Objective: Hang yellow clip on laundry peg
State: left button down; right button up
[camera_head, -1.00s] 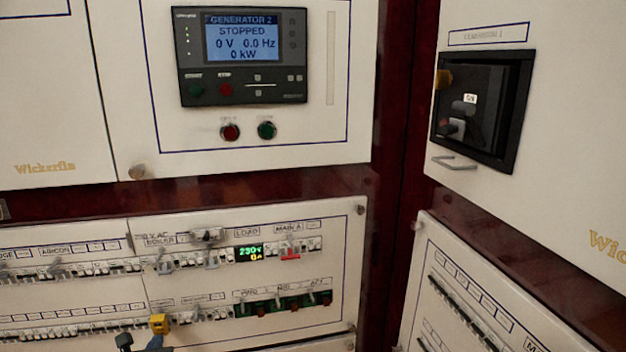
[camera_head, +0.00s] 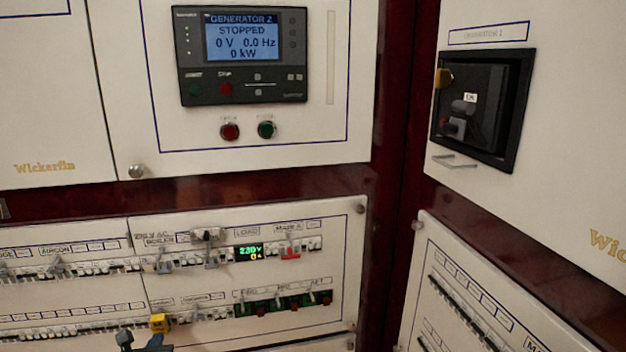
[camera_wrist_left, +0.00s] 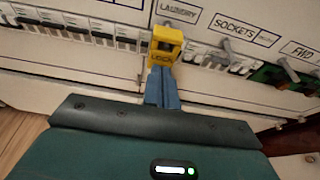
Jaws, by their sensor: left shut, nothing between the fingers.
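The yellow clip (camera_head: 159,323) is at the lower breaker row in the head view, below the left label of that section. In the left wrist view, the clip (camera_wrist_left: 165,45) is just under the LAUNDRY label (camera_wrist_left: 178,12). A bit of the grey laundry peg (camera_wrist_left: 167,23) shows above it; the clip hides the rest, so I cannot tell how it sits on the peg. My left gripper (camera_wrist_left: 162,76) is shut with nothing between its blue fingers, and its tips are right at the clip's lower edge. It also shows in the head view (camera_head: 156,340). My right gripper is out of view.
The SOCKETS peg (camera_wrist_left: 228,45) and further pegs (camera_wrist_left: 288,70) stick out to the right of the clip. A row of white breakers (camera_wrist_left: 80,30) runs to the left. The generator display panel (camera_head: 242,55) is above, and a side panel with a black switch recess (camera_head: 483,110) is at right.

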pick_arm(q)
jog(key=shift+w+a+b, duration=0.25)
jog(key=shift+w+b, duration=0.1)
jog(key=shift+w, duration=0.75)
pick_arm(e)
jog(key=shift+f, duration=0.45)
pick_arm(q)
jog(key=shift+s, duration=0.1)
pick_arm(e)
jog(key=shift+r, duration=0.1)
pick_arm(q)
jog(key=f+p+v, duration=0.1)
jog(key=p+v, duration=0.5)
jog(key=v, duration=1.2)
jog(key=shift+s+d+f, duration=0.15)
jog(key=shift+s+d, duration=0.1)
jog(key=shift+s, duration=0.25)
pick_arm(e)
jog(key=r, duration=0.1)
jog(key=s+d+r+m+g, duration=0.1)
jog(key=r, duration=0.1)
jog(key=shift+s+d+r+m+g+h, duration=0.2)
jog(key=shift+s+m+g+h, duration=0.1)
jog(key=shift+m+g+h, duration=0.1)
